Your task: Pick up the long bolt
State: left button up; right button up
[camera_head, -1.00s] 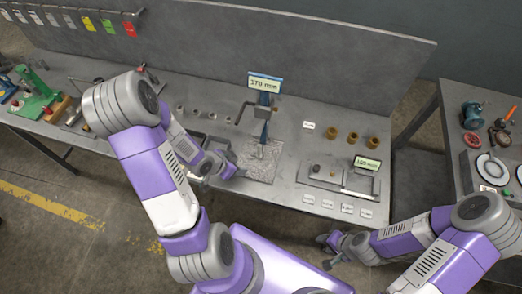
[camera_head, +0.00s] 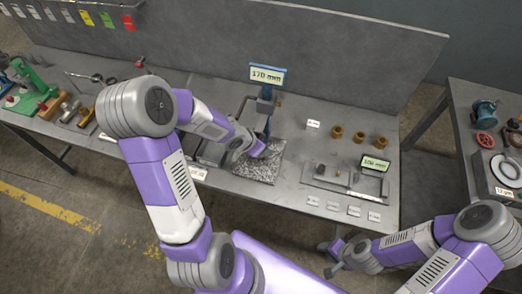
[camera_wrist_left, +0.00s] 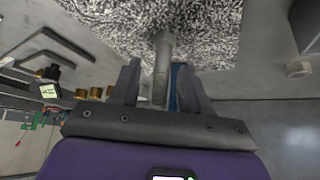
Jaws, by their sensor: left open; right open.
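The long bolt (camera_wrist_left: 163,60) is a grey shank with a wider head, seen against a speckled plate in the left wrist view. It lies between the two spread fingers of my left gripper (camera_wrist_left: 158,75), with a gap at its sides. In the head view my left gripper (camera_head: 260,150) is over the speckled plate (camera_head: 254,171), and the bolt is hidden by it or too small to make out there. My right gripper (camera_head: 332,258) is open and empty, low in front of the bench.
A blue gauge stand (camera_head: 266,105) with a display reading 170 mm stands just behind the plate. Several brass cylinders (camera_head: 337,131) and a tray (camera_head: 345,180) with a display are to the right. Small labels (camera_head: 333,207) lie along the front edge. A green tool (camera_head: 38,91) stands at left.

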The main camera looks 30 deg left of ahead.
pick_arm(q)
jog(key=shift+w+d+f+b, duration=0.1)
jog(key=shift+w+f+b, duration=0.2)
jog(key=shift+f+b, duration=0.2)
grip_shut()
jog(key=shift+r+p, duration=0.15)
jog(key=shift+p, duration=0.15)
